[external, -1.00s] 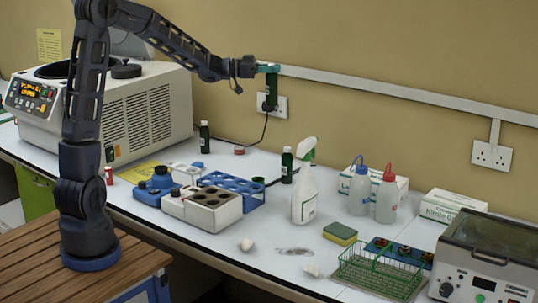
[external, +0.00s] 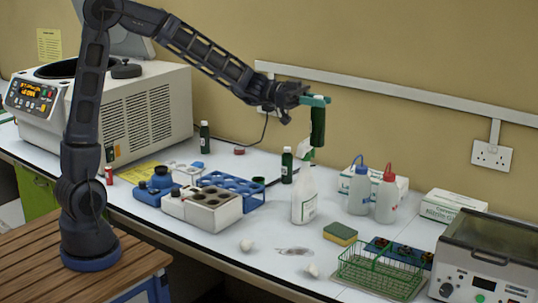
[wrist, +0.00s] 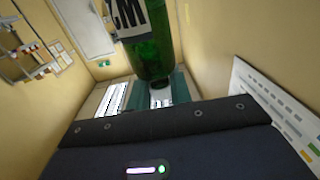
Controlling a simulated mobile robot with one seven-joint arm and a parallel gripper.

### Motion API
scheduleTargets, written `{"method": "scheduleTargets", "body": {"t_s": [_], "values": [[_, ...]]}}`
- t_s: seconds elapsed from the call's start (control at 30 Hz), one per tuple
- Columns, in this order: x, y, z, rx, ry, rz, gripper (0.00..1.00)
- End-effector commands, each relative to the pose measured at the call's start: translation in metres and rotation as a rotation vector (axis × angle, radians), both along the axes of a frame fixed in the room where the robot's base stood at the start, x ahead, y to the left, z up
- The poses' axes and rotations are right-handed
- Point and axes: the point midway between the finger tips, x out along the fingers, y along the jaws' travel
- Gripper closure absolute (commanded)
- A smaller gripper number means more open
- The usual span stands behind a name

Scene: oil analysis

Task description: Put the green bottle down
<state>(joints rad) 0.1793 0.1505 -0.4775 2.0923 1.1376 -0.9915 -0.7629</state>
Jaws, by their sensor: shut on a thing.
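The green bottle (external: 318,128) is dark green and hangs roughly upright from my gripper (external: 318,100), high above the bench. My gripper's teal fingers are shut on it near its upper end. In the external view its lower end overlaps the top of the white spray bottle (external: 304,195); I cannot tell whether they touch. In the wrist view the green bottle (wrist: 148,55) shows close up with part of a white label, against the teal fingers (wrist: 182,84).
Two other dark bottles stand on the white bench, one at the back left (external: 204,138) and one behind the spray bottle (external: 287,166). Wash bottles (external: 386,195), a sponge (external: 340,233) and a green wire basket (external: 378,270) stand to the right. The front middle has some free room.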

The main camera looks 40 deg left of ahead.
Motion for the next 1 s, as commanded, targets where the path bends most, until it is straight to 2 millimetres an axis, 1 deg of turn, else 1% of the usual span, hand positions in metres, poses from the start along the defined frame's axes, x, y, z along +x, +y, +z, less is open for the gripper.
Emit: {"method": "scheduleTargets", "body": {"t_s": [0.03,0.17,0.2,0.27,0.6,0.7,0.87,1.0], "values": [[-0.01,-0.007,0.0,0.0,-0.001,-0.017,1.0],[-0.03,-0.022,0.0,0.001,-0.001,-0.052,1.0],[-0.034,-0.025,-0.002,0.001,0.0,-0.06,1.0],[-0.031,-0.023,-0.017,0.002,0.004,-0.055,1.0],[-0.03,-0.023,-0.083,0.002,0.004,-0.054,1.0],[-0.031,-0.023,-0.098,0.001,0.002,-0.055,1.0],[-0.031,-0.023,-0.114,0.002,0.001,-0.054,1.0],[-0.031,-0.023,-0.136,0.002,0.003,-0.054,1.0]]}}
